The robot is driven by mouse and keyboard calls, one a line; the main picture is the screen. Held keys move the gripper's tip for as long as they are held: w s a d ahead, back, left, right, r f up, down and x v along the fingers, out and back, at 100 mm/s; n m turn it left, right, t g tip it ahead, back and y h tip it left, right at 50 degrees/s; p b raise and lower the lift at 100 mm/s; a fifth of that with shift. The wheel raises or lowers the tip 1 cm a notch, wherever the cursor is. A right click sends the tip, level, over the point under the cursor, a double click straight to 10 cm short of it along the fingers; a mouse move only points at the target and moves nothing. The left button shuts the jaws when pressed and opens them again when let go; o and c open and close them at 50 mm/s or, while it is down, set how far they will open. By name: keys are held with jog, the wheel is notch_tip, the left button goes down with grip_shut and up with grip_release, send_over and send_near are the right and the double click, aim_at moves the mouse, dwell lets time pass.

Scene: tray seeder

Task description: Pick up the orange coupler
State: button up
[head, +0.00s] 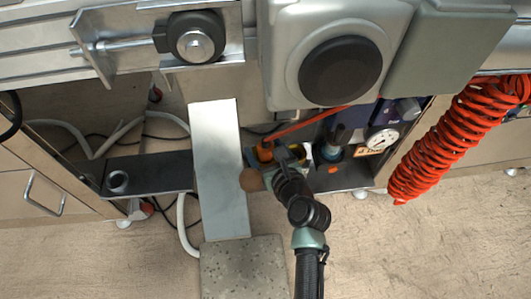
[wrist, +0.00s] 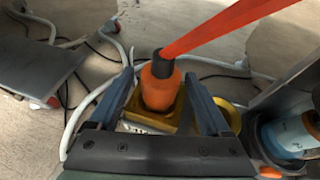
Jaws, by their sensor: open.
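The orange coupler (wrist: 160,88) stands upright in the wrist view, with a black collar on top and an orange hose running from it to the upper right. In the head view the coupler (head: 265,151) is at the end of the orange hose, just left of my gripper. My gripper (wrist: 160,90) is open, with one finger on each side of the coupler. I cannot tell whether either finger touches it. A yellow base (wrist: 185,120) shows below the coupler, partly hidden by my gripper.
A blue cylinder (wrist: 290,135) stands to the right of my gripper. Open floor lies in front.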

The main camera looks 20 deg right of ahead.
aim_at(267, 143)
jog(key=shift+c, duration=0.4)
grip_shut()
jog(key=shift+r, duration=0.1)
jog(key=shift+r, duration=0.1)
jog(key=shift+r+p, duration=0.45)
jog(key=shift+p, duration=0.15)
notch_tip(267, 143, up, 3)
jog(key=p, duration=0.2)
jog(key=shift+f+p, duration=0.1)
jog(key=shift+p, duration=0.25)
jog(key=s+p, duration=0.5)
jog(key=s, duration=1.3)
jog(key=w+d+f+p, duration=0.1)
jog(key=w, duration=0.6)
jog(key=shift+d, duration=0.15)
